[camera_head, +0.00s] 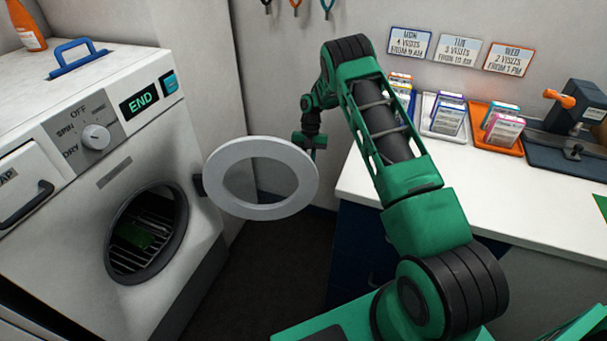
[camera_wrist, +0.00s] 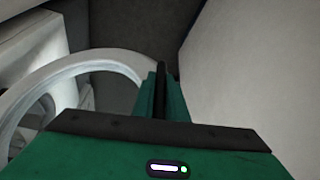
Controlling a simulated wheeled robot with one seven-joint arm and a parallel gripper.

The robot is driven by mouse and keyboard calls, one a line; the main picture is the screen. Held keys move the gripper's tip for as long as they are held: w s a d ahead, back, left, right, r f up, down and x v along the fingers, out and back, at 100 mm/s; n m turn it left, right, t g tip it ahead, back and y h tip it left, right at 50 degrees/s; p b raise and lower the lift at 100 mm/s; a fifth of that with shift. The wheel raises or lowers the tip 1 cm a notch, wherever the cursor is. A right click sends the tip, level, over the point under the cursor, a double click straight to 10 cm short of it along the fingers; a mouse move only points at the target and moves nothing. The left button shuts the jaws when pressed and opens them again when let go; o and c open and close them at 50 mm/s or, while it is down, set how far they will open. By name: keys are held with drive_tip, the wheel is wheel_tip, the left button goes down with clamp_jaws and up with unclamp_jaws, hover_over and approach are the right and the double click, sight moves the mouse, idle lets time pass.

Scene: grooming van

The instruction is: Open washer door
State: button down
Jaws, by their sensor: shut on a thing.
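The white washer (camera_head: 150,190) stands at the left of the head view, with "END" on its display. Its round door, a white ring (camera_head: 222,197) with a clear middle, stands swung open to the right of the dark drum opening (camera_head: 146,235). Something green lies inside the drum. My gripper (camera_head: 309,142) is at the door's far upper right rim and is shut on the door there; the exact contact is partly hidden. In the wrist view the ring (camera_wrist: 95,62) runs up to the gripper fingers (camera_wrist: 160,92).
A white counter (camera_head: 500,205) on the right carries trays of cards (camera_head: 446,118) and a dark device with an orange handle (camera_head: 582,115). Walls stand close behind the door and gripper. Dark floor (camera_head: 270,270) is open between washer and counter. A blue handle (camera_head: 76,55) is on the washer top.

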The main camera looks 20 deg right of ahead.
drive_tip(key=shift+a, duration=0.4)
drive_tip(key=c, duration=1.9)
unclamp_jaws()
drive_tip(key=shift+o, duration=0.7)
drive_tip(key=shift+d, duration=0.2)
drive_tip(key=shift+d, duration=0.1)
drive_tip(key=v, duration=1)
drive_tip(key=shift+w+r, duration=0.25)
drive_tip(key=shift+w, duration=0.05)
drive_tip(key=shift+d, duration=0.1)
